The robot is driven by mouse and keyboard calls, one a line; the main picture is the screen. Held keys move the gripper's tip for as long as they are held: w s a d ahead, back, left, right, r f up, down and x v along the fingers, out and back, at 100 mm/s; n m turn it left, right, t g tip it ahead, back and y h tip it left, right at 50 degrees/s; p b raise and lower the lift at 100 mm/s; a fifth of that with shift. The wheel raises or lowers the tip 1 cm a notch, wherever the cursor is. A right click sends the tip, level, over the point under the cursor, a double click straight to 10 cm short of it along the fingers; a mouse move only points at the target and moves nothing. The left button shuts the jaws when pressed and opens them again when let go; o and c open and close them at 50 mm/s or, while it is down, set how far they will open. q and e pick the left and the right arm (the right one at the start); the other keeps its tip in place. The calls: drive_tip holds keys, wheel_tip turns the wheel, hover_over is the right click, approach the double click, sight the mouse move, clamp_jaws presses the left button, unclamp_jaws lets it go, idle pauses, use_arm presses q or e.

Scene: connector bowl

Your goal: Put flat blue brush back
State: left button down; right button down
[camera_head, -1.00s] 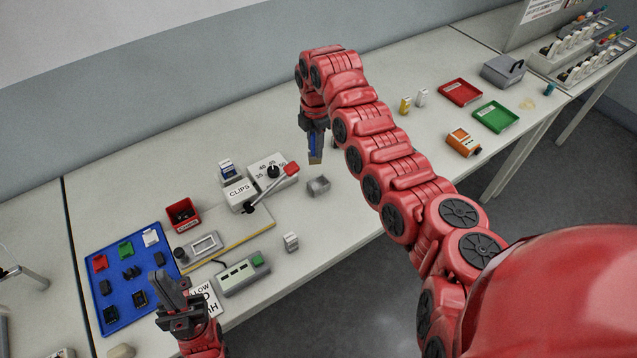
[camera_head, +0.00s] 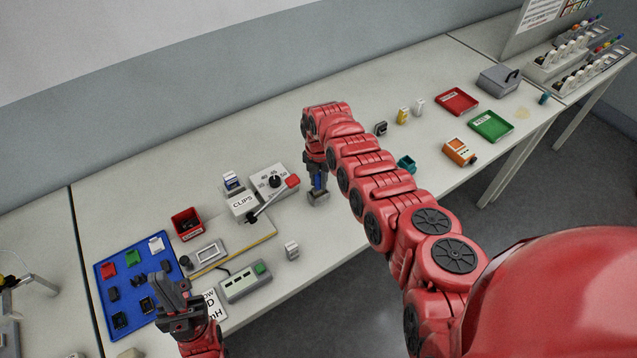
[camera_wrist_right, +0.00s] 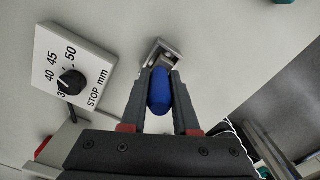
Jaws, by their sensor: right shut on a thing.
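The flat blue brush has a blue handle that shows between the fingers of my right gripper (camera_head: 317,178). In the right wrist view the blue handle (camera_wrist_right: 160,92) is clamped between the two dark fingers. A small grey metal holder (camera_head: 319,199) stands on the table right under the gripper; it also shows beyond the handle in the right wrist view (camera_wrist_right: 151,52). The brush's far end meets the holder's opening, and its bristles are hidden. I cannot tell how deep it sits. My left gripper (camera_head: 172,287) is above the table near the blue tray, with no brush in it.
The box with the STOP mm dial (camera_head: 266,178) and the red-handled lever (camera_head: 291,181) stand close left of the holder. A blue tray (camera_head: 98,262) of parts lies at the left. A teal part (camera_head: 406,164) and red and green trays lie to the right.

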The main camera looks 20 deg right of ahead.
drive_tip(key=shift+f, duration=0.75)
drive_tip(key=shift+f, duration=0.15)
drive_tip(key=c, duration=0.7)
unclamp_jaws()
drive_tip(key=shift+o, duration=0.2)
